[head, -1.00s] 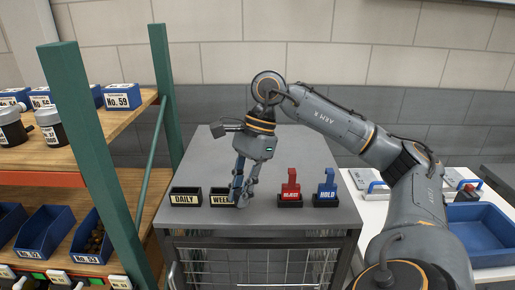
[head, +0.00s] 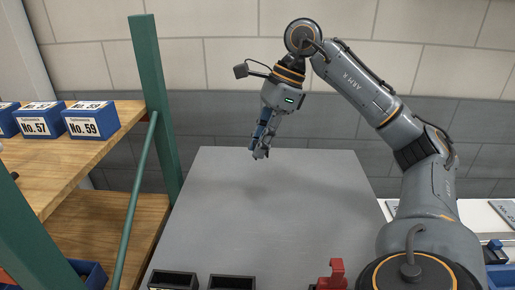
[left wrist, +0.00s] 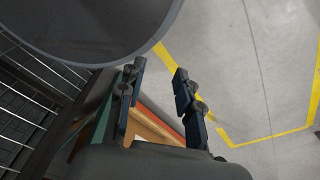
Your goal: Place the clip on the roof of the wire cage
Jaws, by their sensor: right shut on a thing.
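The roof of the wire cage (head: 270,225) is a flat grey top in the head view, mostly bare. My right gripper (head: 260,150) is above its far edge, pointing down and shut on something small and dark. The held thing is mostly hidden by the fingers, and I cannot make out its shape. My left gripper (left wrist: 157,85) shows only in the left wrist view, with its fingers apart and nothing between them, over the floor. The cage's wire mesh (left wrist: 25,100) shows at the left there.
A wooden shelf (head: 100,150) with a green post (head: 155,110) is on the left. A white table (head: 480,215) lies on the right, behind my arm.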

